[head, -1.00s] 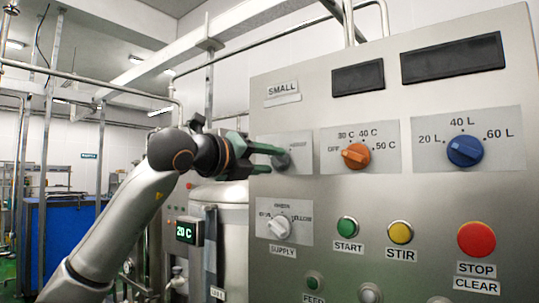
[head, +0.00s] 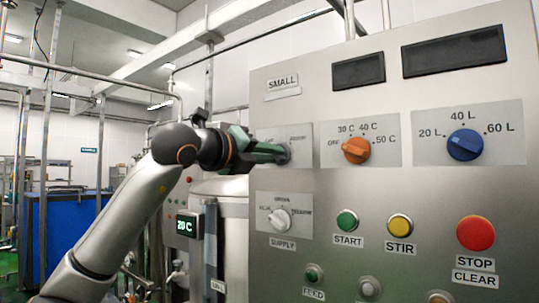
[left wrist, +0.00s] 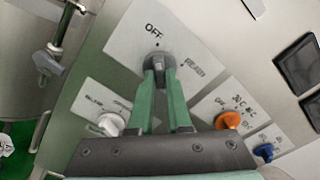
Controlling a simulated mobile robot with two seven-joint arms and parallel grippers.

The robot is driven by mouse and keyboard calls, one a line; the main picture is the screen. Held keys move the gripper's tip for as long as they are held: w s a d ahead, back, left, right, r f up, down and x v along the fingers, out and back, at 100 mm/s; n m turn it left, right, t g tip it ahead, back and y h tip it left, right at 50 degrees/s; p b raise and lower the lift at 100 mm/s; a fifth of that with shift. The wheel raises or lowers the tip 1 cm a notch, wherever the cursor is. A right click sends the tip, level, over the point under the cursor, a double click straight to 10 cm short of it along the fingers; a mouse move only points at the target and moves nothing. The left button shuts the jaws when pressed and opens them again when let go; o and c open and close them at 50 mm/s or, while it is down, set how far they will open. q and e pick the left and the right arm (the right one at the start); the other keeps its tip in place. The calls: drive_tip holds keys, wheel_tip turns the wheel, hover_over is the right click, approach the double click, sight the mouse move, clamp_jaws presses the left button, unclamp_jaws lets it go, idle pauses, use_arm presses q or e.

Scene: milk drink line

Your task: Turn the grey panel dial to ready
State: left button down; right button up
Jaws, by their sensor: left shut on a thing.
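The grey dial (head: 287,153) sits on a light plate at the left of the control panel. In the left wrist view the dial (left wrist: 158,61) lies between the tips of my green fingers, with "OFF" printed above it and a partly readable "READY" to its right. My left gripper (head: 280,152) is shut on the dial; its fingertips also show in the left wrist view (left wrist: 160,74). The fingers hide part of the dial, and I cannot tell exactly which mark it points to. My right gripper is not in view.
On the panel (head: 320,230), an orange dial (head: 356,150) and a blue dial (head: 464,145) sit to the right. A white supply dial (head: 279,219) is just below. Green (head: 347,220), yellow (head: 400,226) and red (head: 476,233) buttons sit lower right. A steel tank (head: 222,188) stands behind my arm.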

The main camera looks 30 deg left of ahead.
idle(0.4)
use_arm(q)
drive_tip(key=shift+a+m+p, duration=0.2)
drive_tip(key=shift+m+p, duration=2.2)
drive_tip(key=shift+m, duration=6.6)
drive_tip(key=c, duration=0.9)
unclamp_jaws()
drive_tip(key=shift+o, duration=0.2)
drive_tip(key=shift+s, duration=0.1)
drive_tip(key=s+a+b, duration=0.1)
drive_tip(key=s+b, duration=0.2)
drive_tip(key=s, duration=0.9)
drive_tip(key=shift+s, duration=0.15)
